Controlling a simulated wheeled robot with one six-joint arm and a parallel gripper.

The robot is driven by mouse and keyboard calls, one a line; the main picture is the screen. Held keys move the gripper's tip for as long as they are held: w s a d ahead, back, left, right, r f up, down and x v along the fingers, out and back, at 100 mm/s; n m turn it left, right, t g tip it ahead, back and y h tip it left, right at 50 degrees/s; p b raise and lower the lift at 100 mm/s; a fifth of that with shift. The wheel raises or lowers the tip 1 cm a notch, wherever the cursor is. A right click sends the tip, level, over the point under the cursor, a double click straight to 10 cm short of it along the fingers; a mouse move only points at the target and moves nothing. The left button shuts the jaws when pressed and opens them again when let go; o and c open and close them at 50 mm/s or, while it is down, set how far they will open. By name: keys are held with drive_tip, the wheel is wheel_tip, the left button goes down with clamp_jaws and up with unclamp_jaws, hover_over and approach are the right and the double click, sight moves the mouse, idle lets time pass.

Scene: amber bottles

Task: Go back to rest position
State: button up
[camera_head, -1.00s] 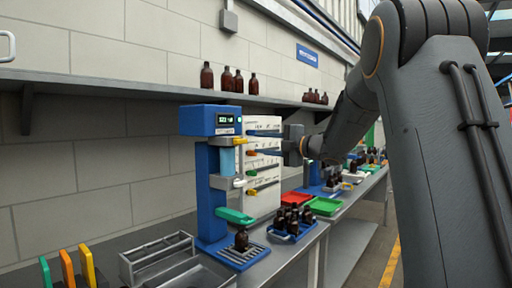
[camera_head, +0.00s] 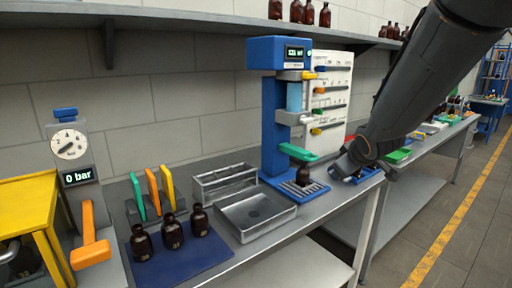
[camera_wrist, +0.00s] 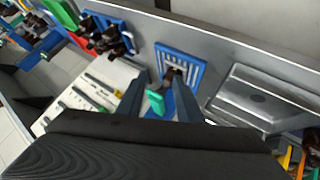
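My gripper (camera_wrist: 161,92) shows in the wrist view with its two grey fingers apart and no object seen held between them. In the head view my arm comes down from the upper right, and its end is beside the right of the blue dispenser (camera_head: 275,125); the fingers are hard to make out there. A dark amber bottle (camera_head: 303,174) stands upright on the dispenser's slatted tray, below its green lever (camera_head: 299,155). The bottle also shows in the wrist view (camera_wrist: 174,76), beyond the fingers.
Several amber bottles (camera_head: 172,232) stand on a blue mat (camera_head: 205,262) at front left. A metal basin (camera_head: 255,213), coloured upright pieces (camera_head: 152,190) and a pressure gauge (camera_head: 70,145) are nearby. A white panel (camera_head: 332,95) stands behind my arm's end. A shelf (camera_head: 200,20) runs above.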

drive_tip(key=s+a+f+m+g, duration=0.2)
drive_tip(key=s+f+g, duration=0.1)
drive_tip(key=s, duration=0.6)
drive_tip(key=s+a+f+m+g, duration=0.2)
drive_tip(key=s+f, duration=0.4)
drive_tip(key=s, duration=0.3)
drive_tip(key=s+a+f+m+g, duration=0.2)
drive_tip(key=s+a+f+g, duration=0.1)
drive_tip(key=s, duration=0.7)
drive_tip(key=shift+a+f+m+g+y, duration=0.15)
drive_tip(key=shift+f+m+g+y, duration=0.2)
drive_tip(key=shift+f, duration=0.45)
